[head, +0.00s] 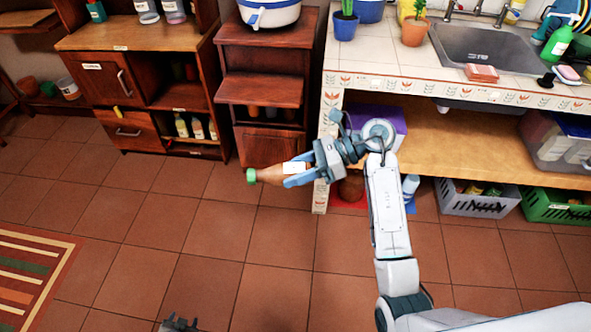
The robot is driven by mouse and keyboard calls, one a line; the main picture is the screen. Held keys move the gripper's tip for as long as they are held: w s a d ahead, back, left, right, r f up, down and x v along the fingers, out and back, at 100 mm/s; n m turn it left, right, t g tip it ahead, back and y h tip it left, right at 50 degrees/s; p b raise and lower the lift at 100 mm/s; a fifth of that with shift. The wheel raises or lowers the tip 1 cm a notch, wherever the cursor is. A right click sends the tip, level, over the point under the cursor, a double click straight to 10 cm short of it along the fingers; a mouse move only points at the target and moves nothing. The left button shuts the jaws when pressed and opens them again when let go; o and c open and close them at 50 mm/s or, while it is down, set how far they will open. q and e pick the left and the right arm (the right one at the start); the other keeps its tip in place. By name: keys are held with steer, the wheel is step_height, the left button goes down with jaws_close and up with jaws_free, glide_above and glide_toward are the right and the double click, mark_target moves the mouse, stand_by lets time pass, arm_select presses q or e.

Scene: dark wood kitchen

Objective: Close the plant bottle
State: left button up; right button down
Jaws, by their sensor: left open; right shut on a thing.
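A brown bottle (271,174) with a white label lies nearly level in the air, its neck pointing left. A green cap (251,175) is at the neck end; I cannot tell whether it is tight. My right gripper (298,175) is shut on the bottle, with blue fingers around its body, and hides its base end. My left gripper (180,323) shows only in part at the bottom edge, open, below and left of the bottle and apart from it.
The tiled counter (375,65) with a sink (485,48) and potted plants stands behind my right arm. Wooden cabinets (262,95) line the back. A striped rug (35,265) lies at the lower left. The tiled floor (150,230) around the bottle is clear.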

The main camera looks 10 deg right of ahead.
arm_select(q)
steer(key=s+d+f+n+g, duration=0.1)
steer(key=s+f+n+g, duration=0.1)
steer(key=s, duration=0.8)
steer(key=s+d+f+n+g, duration=0.1)
steer(key=s+f+g, duration=0.3)
steer(key=s, duration=0.6)
step_height(320, 180, down, 2)
steer(key=shift+s+d+f+n+g, duration=0.2)
steer(key=shift+s+d+n+g, duration=0.15)
steer(key=shift+n, duration=0.25)
